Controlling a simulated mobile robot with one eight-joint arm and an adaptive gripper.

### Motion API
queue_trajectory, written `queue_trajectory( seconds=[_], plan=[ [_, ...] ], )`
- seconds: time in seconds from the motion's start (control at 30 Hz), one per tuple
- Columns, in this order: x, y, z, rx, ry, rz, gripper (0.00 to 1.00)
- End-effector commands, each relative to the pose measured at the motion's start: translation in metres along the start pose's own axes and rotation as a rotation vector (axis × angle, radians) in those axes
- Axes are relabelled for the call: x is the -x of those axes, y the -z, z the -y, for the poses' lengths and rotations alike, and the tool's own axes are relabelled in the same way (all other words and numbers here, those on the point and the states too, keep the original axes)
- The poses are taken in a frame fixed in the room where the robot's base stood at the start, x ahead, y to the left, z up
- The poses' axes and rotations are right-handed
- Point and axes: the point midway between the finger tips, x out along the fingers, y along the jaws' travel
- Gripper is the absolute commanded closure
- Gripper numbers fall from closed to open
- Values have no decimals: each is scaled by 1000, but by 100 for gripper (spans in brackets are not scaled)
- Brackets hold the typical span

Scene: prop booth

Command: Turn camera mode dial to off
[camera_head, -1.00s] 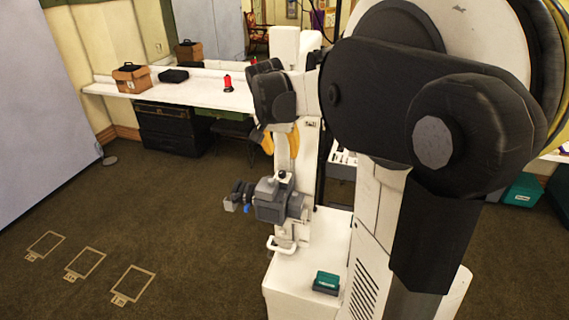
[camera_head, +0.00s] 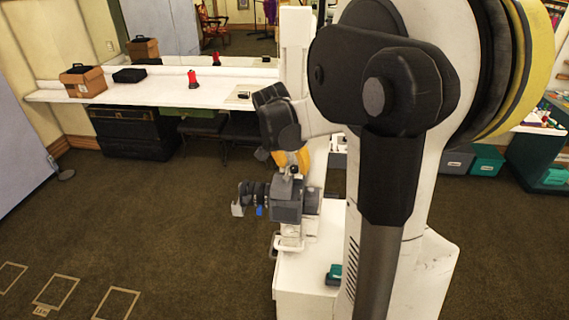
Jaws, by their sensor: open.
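I cannot make out a camera or its mode dial. A small pale item with a dark part (camera_head: 243,95) lies on the white counter (camera_head: 150,98) near my arm, too small to identify. My gripper (camera_head: 249,209) hangs in front of my body over the carpet, pointing left. It is open, with nothing seen between its fingers. It is well short of the counter, on the near side.
On the counter are a brown box (camera_head: 83,84), a black case (camera_head: 129,75) and a red item (camera_head: 192,81). A black trunk (camera_head: 130,133) and dark stools (camera_head: 203,127) stand beneath. Teal bins (camera_head: 487,161) are at right. Carpet (camera_head: 150,210) before the counter is open.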

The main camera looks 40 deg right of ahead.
Motion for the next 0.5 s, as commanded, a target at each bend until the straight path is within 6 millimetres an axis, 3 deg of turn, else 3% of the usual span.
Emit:
queue_trajectory(
  seconds=[0.13,0.4,0.43,0.5],
  plan=[
    [-11,0,0,0,0,0,57],
    [-12,0,0,1,0,0,57],
    [-12,0,0,1,0,0,61],
    [-12,0,0,1,0,0,82]
  ],
)
